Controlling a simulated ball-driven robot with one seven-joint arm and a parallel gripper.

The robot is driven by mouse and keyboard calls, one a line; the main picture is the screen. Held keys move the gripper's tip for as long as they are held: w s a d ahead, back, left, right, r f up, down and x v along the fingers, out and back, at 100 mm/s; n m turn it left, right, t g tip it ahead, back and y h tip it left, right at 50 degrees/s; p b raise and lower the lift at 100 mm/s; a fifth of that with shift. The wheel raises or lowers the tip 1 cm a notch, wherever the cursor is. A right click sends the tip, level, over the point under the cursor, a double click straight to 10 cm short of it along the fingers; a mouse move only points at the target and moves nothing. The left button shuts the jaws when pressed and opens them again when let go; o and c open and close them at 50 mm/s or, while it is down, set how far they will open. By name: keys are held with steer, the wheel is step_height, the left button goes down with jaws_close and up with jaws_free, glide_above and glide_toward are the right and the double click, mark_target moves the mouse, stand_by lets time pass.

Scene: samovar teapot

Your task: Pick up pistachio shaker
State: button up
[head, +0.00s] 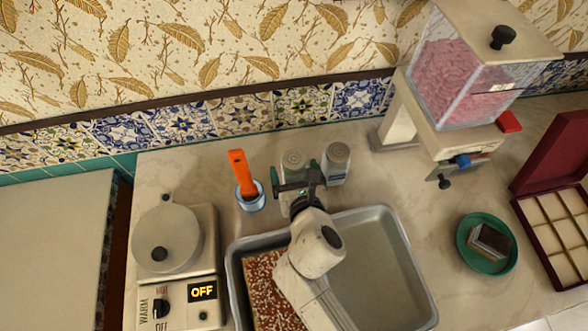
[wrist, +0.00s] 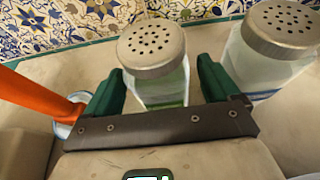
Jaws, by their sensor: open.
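The right shaker (head: 338,163) has a blue label and also shows in the wrist view (wrist: 285,30). My gripper (head: 297,178) is open, with its green fingers on either side of the left shaker in the wrist view (wrist: 158,78). I cannot tell whether either finger touches it. The right finger is close to the right shaker.
A metal tray (head: 405,275) lies in front. A warmer with a pot (head: 168,238) is at left, a dispenser (head: 450,90) at right. A green plate (head: 465,258) is farther right.

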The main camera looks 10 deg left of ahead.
steer(key=shift+w+a+f, duration=0.2)
steer(key=shift+w+f, duration=0.05)
steer(key=shift+w, duration=0.4)
steer(key=shift+c, duration=0.3)
steer(key=c, duration=1.1)
steer(key=shift+c, duration=0.2)
steer(key=shift+r, duration=0.1)
